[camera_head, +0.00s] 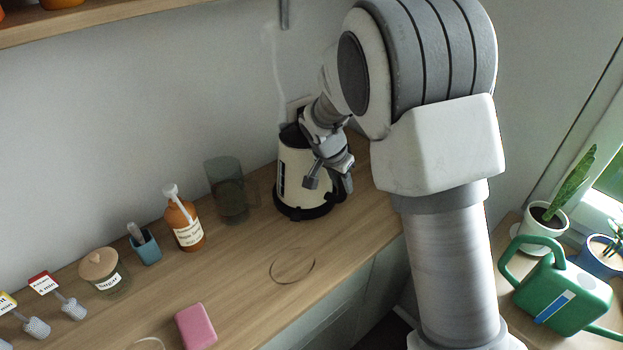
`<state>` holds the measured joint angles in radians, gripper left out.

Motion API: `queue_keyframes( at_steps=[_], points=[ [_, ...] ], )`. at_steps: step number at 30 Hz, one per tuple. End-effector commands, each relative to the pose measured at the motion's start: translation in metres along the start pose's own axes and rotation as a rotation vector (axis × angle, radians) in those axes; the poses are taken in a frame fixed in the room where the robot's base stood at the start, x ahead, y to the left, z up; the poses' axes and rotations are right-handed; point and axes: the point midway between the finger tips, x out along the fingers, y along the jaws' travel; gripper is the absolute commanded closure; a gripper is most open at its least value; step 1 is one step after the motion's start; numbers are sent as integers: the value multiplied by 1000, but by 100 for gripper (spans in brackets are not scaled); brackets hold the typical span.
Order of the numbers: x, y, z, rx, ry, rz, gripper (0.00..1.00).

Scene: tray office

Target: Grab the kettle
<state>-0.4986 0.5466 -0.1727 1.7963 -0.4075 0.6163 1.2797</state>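The kettle (294,178) is cream-white with a black base and a dark strip on its left side. It stands upright on the wooden counter near the wall, in the middle of the head view. My gripper (328,184) is in front of the kettle's right side, pointing down, with its two fingers apart. My gripper and wrist hide the kettle's right side and part of its top, so its handle is not clearly seen. I cannot tell whether the fingers touch the kettle.
Left of the kettle stand a dark glass mug (229,190), an orange pump bottle (184,222), a blue cup (146,247) and a sugar jar (103,270). A pink block (196,326) lies at the counter's front. A green watering can (562,292) stands at right by potted plants.

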Motion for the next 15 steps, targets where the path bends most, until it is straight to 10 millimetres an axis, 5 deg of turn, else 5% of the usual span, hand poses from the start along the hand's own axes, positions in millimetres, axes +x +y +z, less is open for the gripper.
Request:
queue_keyframes(
  at_steps=[4,15],
  points=[
    [0,0,0,0,0,0,99],
    [0,0,0,1,0,-1,100]
  ],
)
